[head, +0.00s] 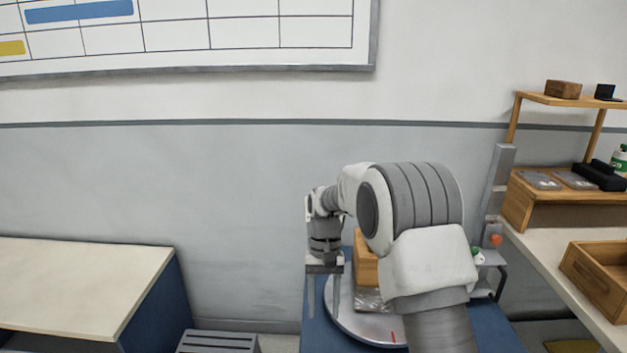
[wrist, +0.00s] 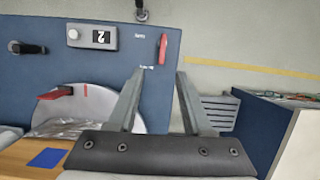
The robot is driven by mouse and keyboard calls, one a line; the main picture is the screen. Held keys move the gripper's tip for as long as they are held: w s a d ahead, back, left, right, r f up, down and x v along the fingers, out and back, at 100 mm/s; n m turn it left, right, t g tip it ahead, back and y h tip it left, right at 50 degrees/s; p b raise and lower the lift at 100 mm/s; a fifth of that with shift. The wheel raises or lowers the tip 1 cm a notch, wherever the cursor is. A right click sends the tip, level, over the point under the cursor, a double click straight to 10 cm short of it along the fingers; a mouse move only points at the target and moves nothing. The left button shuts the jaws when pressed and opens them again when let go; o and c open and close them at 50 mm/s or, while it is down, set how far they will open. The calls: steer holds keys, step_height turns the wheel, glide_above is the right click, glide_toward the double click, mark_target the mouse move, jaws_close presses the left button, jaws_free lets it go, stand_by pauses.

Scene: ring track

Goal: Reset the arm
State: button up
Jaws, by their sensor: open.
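My gripper (head: 323,312) hangs downward in the head view, over the left edge of a round grey turntable (head: 343,316). Its two fingers are apart with nothing between them, as the wrist view also shows (wrist: 160,74). My arm covers part of the turntable. On the turntable are a wooden box (head: 365,263) and a clear plastic bag (head: 369,299), both partly hidden by my arm. The wrist view shows the turntable (wrist: 108,96) with a red mark, the bag (wrist: 60,129) and the wooden box (wrist: 20,152) with a blue square.
A blue stand (head: 320,335) carries the turntable; its panel has a box marked 2 (wrist: 92,37) and a red lever (wrist: 163,48). A pale-topped bench (head: 75,285) stands left, with a grey slatted step (head: 215,342) beside it. A workbench with a wooden tray (head: 597,277) stands right.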

steer(key=s+d+r+t+p, duration=0.25)
steer(key=s+r, duration=0.25)
steer(key=r, duration=0.5)
steer(key=s+d+r+t+p, duration=0.2)
steer(key=s+d+r, duration=0.2)
steer(key=r, duration=0.6)
steer(key=s+d+r+t+p, duration=0.2)
steer(key=s+r, duration=0.2)
steer(key=s, duration=0.4)
steer(key=s+d+r+t+p, duration=0.3)
steer(key=s+r, duration=0.1)
steer(key=s, duration=0.5)
steer(key=shift+r, duration=0.35)
steer(key=shift+d, duration=0.1)
